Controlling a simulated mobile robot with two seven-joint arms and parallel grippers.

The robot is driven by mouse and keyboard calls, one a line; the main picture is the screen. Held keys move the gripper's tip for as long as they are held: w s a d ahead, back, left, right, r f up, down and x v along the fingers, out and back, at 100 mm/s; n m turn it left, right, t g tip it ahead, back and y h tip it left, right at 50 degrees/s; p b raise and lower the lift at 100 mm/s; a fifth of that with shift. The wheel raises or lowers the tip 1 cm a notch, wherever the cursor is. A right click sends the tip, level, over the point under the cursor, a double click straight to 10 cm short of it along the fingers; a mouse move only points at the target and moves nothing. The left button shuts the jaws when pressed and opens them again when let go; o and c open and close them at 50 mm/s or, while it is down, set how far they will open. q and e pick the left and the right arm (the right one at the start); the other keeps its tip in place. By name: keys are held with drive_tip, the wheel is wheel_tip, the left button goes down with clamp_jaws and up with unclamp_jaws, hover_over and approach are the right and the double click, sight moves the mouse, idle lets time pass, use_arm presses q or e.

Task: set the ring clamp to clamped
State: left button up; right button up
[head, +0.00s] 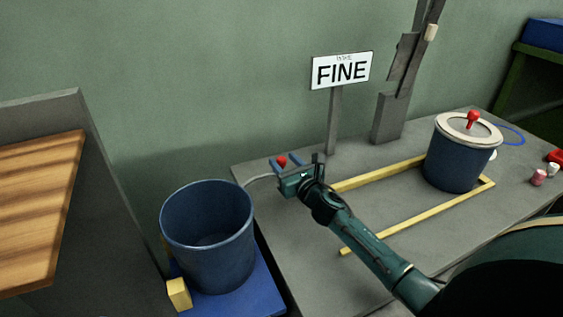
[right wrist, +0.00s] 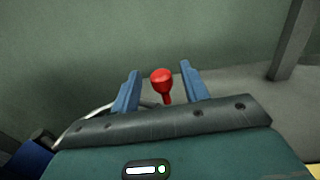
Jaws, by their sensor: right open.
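A red knob (head: 281,160) on a short red stem stands at the table's left end. I take it for the ring clamp's handle; its base is hidden. A thin pale curved band (head: 258,178) runs beside it. My right gripper (head: 286,162) reaches the knob from the lower right. In the right wrist view, the red knob (right wrist: 161,78) shows between the two blue fingers of the right gripper (right wrist: 160,68). The fingers are open, with a gap on both sides of the knob. My left gripper is not in view.
An open blue bucket (head: 207,240) stands on a blue base left of the grey table (head: 300,235). A blue drum (head: 456,162) with a pale lid and red knob stands by a yellow frame (head: 385,225). A "FINE" sign (head: 341,70) stands behind.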

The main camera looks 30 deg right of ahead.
drive_tip(key=shift+w, duration=1.1)
drive_tip(key=shift+c, duration=0.5)
clamp_jaws()
